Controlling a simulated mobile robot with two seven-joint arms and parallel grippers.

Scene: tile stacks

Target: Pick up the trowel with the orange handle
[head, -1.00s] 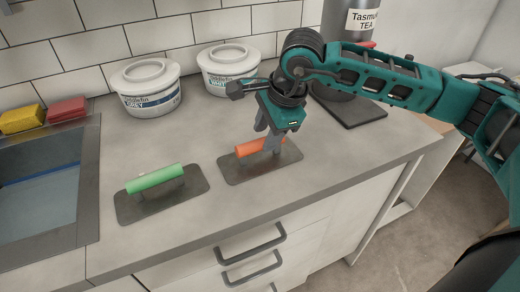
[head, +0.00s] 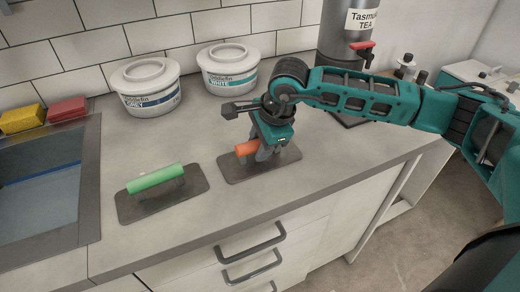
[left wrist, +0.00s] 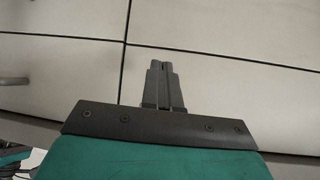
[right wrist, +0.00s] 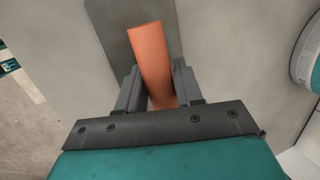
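The trowel with the orange handle (head: 247,148) lies flat on the counter, its grey plate (head: 232,173) beneath the handle. My right gripper (head: 266,155) is down over the trowel, hiding part of the handle in the head view. In the right wrist view the orange handle (right wrist: 150,55) runs between the two fingers of the right gripper (right wrist: 157,75), which are apart, one on each side. The left gripper (left wrist: 163,68) is shut and empty in front of pale cabinet fronts; it is outside the head view.
A trowel with a green handle (head: 155,177) lies to the left. Two white tubs (head: 145,88) (head: 228,70) stand behind. A sink (head: 40,190) with yellow (head: 22,118) and red (head: 67,109) sponges is at the far left. A grey tea urn (head: 340,45) stands at the back right.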

